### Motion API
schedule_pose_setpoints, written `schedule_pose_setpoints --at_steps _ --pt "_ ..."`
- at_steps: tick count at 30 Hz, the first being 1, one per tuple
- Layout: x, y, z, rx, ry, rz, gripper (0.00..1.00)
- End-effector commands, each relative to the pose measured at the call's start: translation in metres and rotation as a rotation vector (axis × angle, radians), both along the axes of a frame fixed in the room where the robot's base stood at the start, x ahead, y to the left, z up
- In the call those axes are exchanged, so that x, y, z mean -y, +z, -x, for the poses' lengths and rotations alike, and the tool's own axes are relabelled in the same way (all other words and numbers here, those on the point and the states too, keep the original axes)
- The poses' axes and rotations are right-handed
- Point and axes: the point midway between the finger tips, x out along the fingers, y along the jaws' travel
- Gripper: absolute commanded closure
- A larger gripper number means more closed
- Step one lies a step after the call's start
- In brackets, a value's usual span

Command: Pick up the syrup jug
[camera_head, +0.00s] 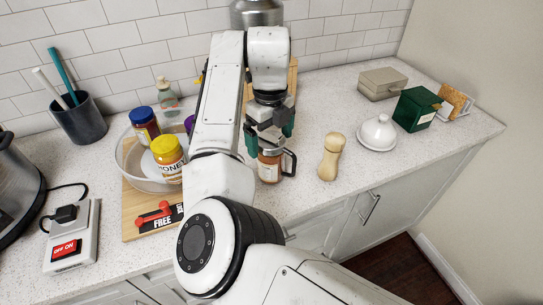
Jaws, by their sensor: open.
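The syrup jug (269,168) is a small brown jug with a pale label and a dark handle on its right side. It stands upright on the speckled counter in the middle of the view. My gripper (270,145) is right above it, pointing down, with its jaws open around or just over the jug's top. I cannot tell whether the fingers touch it. My gripper hides the jug's top, and my arm covers the area to its left.
A wooden pepper mill (331,157) stands close to the jug's right. A white butter dish (377,133) and a green box (416,109) are farther right. A clear bowl (128,158) holding jars, including a yellow-lidded one (167,155), is left. The counter's front edge is near.

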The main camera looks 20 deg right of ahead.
Motion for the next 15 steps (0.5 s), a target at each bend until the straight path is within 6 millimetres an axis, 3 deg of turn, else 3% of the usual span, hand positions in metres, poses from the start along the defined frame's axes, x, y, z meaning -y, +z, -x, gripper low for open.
schedule_pose_setpoints --at_steps 7,15 --pt "0.002 -0.033 0.002 -0.002 0.001 0.000 0.00" --pt "0.002 -0.040 0.002 0.000 0.000 -0.001 0.00"
